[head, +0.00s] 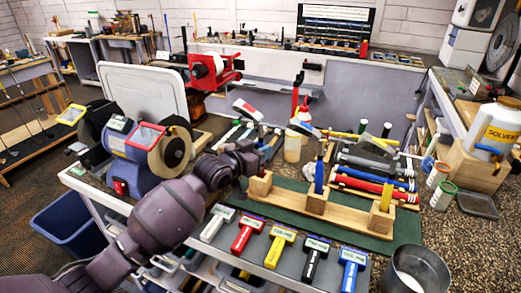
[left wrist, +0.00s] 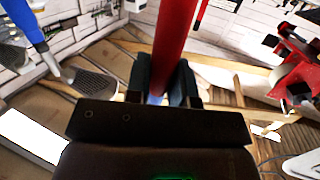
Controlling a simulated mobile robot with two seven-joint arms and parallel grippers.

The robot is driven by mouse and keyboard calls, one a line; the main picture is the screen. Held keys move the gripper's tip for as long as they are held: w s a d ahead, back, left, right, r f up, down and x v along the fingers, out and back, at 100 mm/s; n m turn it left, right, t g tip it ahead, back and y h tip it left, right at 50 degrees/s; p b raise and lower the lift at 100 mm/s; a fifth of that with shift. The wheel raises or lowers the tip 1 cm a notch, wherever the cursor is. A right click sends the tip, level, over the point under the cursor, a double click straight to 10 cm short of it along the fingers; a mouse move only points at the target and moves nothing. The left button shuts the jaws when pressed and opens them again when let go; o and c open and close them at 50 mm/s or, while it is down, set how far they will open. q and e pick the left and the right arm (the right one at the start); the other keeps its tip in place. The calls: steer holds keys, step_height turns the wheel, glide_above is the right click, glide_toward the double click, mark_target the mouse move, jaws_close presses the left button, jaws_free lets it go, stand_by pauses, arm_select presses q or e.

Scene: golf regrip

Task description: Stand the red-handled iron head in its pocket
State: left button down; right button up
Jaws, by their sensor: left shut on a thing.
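My left gripper (head: 252,153) is shut on a red handle (left wrist: 176,40). In the left wrist view the handle stands between the two dark fingers and runs to the top edge. The gripper is above the left end of a wooden rack (head: 345,212). The rack's left pocket block (head: 260,185) is below it. A blue-handled iron (head: 320,176) stands in the middle block, and a yellow one (head: 386,195) stands in the right block. My right gripper is not in view.
The rack lies on a green mat (head: 405,228). A bench grinder (head: 140,140) is on the left and a metal can (head: 416,270) at front right. Coloured grips (head: 365,185) lie behind the rack, near an amber bottle (head: 293,148).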

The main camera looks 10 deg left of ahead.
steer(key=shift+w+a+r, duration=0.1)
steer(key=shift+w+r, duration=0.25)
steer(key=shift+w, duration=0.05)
arm_select(q)
steer(key=shift+f, duration=0.1)
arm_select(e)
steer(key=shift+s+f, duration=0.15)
arm_select(q)
steer(key=shift+f, duration=0.25)
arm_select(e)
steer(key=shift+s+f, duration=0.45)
arm_select(q)
steer(key=shift+f, duration=0.15)
steer(key=shift+f, duration=0.15)
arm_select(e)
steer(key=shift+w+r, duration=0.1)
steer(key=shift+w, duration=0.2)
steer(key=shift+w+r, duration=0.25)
